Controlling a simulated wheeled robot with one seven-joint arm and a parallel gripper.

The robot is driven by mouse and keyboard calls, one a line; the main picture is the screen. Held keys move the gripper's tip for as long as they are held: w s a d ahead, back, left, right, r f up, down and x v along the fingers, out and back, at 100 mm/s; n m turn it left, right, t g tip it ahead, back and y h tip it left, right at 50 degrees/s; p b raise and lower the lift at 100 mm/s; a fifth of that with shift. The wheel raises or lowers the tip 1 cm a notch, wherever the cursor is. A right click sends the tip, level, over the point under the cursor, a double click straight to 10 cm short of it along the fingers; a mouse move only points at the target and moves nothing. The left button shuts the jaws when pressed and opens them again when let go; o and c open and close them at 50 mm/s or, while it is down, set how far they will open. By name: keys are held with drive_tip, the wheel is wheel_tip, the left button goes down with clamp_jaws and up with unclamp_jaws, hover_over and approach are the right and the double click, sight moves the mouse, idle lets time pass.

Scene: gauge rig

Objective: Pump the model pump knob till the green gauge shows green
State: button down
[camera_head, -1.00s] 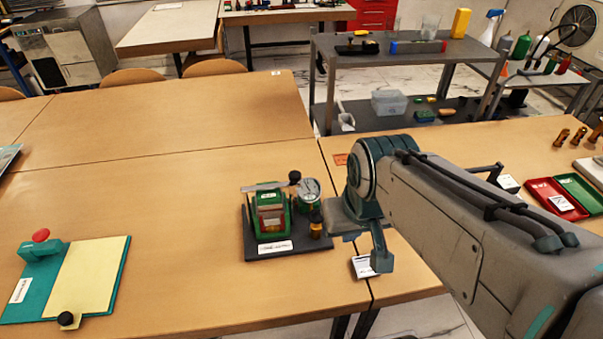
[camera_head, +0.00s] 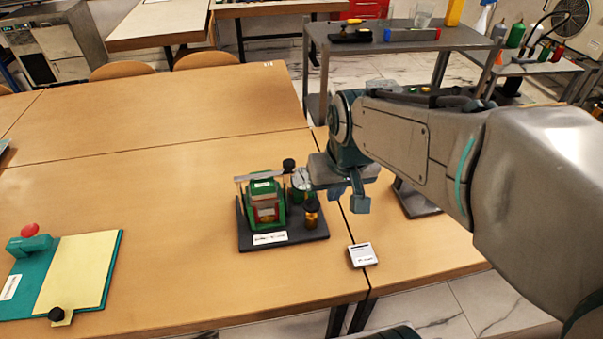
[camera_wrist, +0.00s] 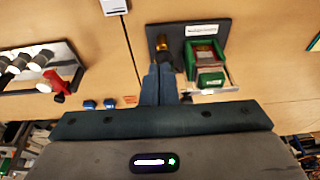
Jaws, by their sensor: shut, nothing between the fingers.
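The model pump (camera_head: 265,204) is a green and red block on a dark base plate (camera_head: 290,237) on the wooden table. A lever runs across its top to a black knob (camera_head: 288,165). A round pale-faced gauge (camera_head: 302,182) stands at its right; its reading is too small to tell. My gripper (camera_head: 350,205) is shut and empty, just right of the pump, fingers pointing down. In the wrist view my gripper's fingers (camera_wrist: 160,85) reach toward the base plate (camera_wrist: 157,32), left of the green pump (camera_wrist: 205,72), with the knob (camera_wrist: 187,98) close beside them. The gauge is hidden there.
A brass-coloured fitting (camera_head: 311,213) stands on the plate's right side. A teal board with a red button (camera_head: 29,230) lies at left. The table between it and the pump is clear.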

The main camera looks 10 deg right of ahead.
drive_tip(key=b, duration=0.3)
hover_over(313, 208)
drive_tip(key=s, duration=0.3)
wheel_tip(313, 208, down, 4)
drive_tip(key=shift+w+f, duration=0.15)
drive_tip(key=shift+w, duration=0.05)
drive_tip(key=x, duration=1.2)
drive_tip(key=shift+s+f+p, duration=0.25)
drive_tip(key=shift+f+p, duration=0.1)
drive_tip(key=shift+f, duration=0.75)
wheel_tip(313, 208, down, 3)
drive_tip(key=b, duration=0.2)
drive_tip(key=shift+b, duration=0.4)
drive_tip(key=shift+s+r, duration=0.1)
drive_tip(key=shift+s, duration=0.05)
